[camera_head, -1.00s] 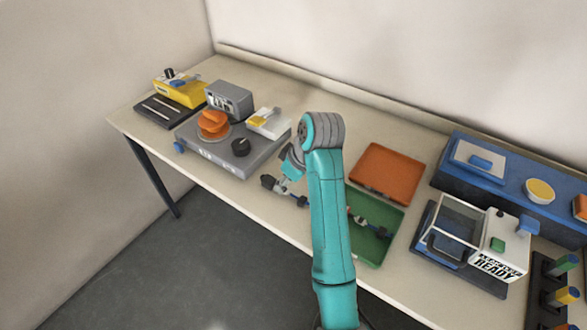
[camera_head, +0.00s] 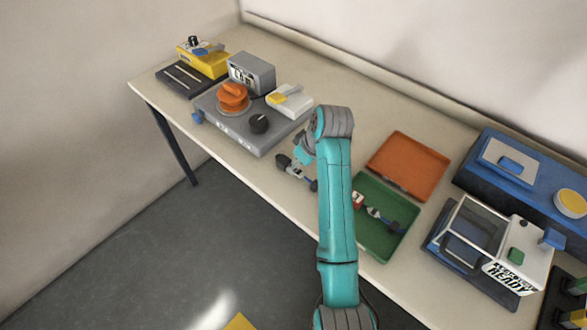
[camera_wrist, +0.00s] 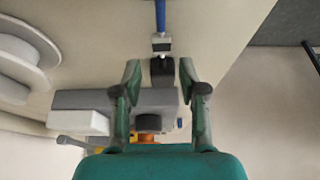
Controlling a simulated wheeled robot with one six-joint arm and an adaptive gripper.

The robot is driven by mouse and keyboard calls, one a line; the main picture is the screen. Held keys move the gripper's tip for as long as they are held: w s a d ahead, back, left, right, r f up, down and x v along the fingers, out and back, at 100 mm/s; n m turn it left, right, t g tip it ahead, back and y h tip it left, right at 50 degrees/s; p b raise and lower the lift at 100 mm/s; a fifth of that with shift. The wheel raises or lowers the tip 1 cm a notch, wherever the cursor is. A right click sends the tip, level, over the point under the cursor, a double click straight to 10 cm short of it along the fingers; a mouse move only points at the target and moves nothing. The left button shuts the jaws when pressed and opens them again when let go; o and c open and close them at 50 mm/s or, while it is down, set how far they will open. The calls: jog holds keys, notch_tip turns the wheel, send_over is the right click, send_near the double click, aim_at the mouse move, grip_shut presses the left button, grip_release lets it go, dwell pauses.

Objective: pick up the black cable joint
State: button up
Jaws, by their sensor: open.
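The black cable joint (camera_head: 283,161) lies on the table near its front edge, with a grey-white part and a blue cable (camera_head: 310,184) running right from it. In the wrist view the black joint (camera_wrist: 162,71) shows between my fingers, with the blue cable (camera_wrist: 160,14) at the top. My gripper (camera_wrist: 160,80) is open, one finger on each side of the joint; I cannot tell whether they touch it. In the head view my gripper (camera_head: 302,150) is small and partly hidden by my arm, just right of the joint.
A grey machine (camera_head: 225,132) with orange and black knobs stands to the left. A green tray (camera_head: 375,238) with another cable piece and an orange tray (camera_head: 408,164) lie right of my arm. A clear-lidded press (camera_head: 490,245) stands further right.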

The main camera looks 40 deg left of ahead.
jog(key=shift+x, duration=1.6)
jog(key=shift+s, duration=0.15)
grip_shut()
